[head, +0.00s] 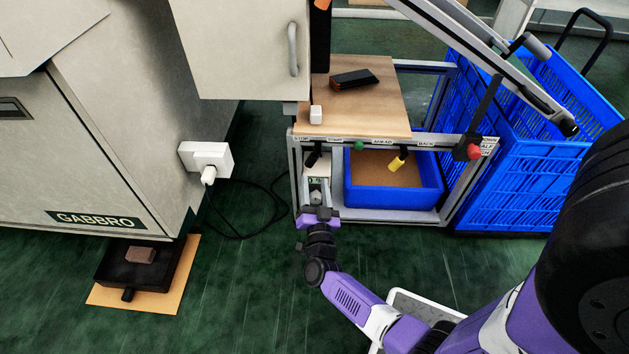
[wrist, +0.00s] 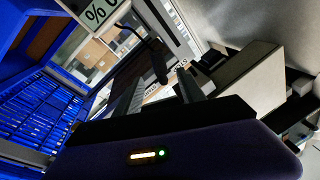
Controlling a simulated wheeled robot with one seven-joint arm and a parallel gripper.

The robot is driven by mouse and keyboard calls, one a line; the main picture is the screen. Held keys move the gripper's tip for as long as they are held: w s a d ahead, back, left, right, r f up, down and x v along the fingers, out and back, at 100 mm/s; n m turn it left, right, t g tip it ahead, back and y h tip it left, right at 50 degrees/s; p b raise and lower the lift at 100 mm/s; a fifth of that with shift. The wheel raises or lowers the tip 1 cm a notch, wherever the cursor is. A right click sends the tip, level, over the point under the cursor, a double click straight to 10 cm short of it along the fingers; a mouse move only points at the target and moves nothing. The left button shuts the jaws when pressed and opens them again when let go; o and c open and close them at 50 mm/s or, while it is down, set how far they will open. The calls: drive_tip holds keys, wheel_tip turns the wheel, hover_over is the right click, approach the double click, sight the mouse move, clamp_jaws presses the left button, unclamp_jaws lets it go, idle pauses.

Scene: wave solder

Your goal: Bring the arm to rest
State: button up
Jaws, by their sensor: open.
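My arm reaches from the lower right of the head view toward the metal frame under the small wooden-topped stand. My gripper (head: 318,212) is at the left front of that frame, just below a small grey box with a dial or display (head: 316,183). In the wrist view my gripper (wrist: 160,88) shows its two dark fingers spread apart with nothing visible between them. Whether a fingertip touches the box or frame I cannot tell.
A blue bin (head: 392,199) sits in the frame, right of my gripper. A wooden top (head: 375,110) lies above. A large blue crate (head: 530,190) stands at right. A grey machine (head: 110,130) with a white plug and cable (head: 208,172) is at left.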

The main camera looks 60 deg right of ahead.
idle(0.4)
drive_tip(key=w+a+r+n+t+y, duration=0.2)
drive_tip(key=w+a+r+t, duration=0.1)
drive_tip(key=w+r+t, duration=0.1)
drive_tip(key=s+a+r+n+t+y, duration=0.2)
drive_tip(key=a+n+y, duration=0.1)
drive_tip(key=a, duration=0.3)
drive_tip(key=s+a+r+n+t+y, duration=0.1)
drive_tip(key=s+a+r+n+y, duration=0.15)
drive_tip(key=a, duration=0.35)
drive_tip(key=s+a+r+n+g+y, duration=0.1)
drive_tip(key=s+a+r+n+y, duration=0.4)
drive_tip(key=s+a, duration=0.45)
drive_tip(key=s+a+r+n+g+y, duration=0.1)
drive_tip(key=s+a+r+n+y, duration=0.4)
drive_tip(key=s+a, duration=0.45)
wheel_tip(320, 180, up, 28)
drive_tip(key=s+d+p, duration=0.1)
drive_tip(key=p, duration=2.7)
drive_tip(key=shift+s+r+p, duration=0.25)
drive_tip(key=shift+s+p, duration=0.1)
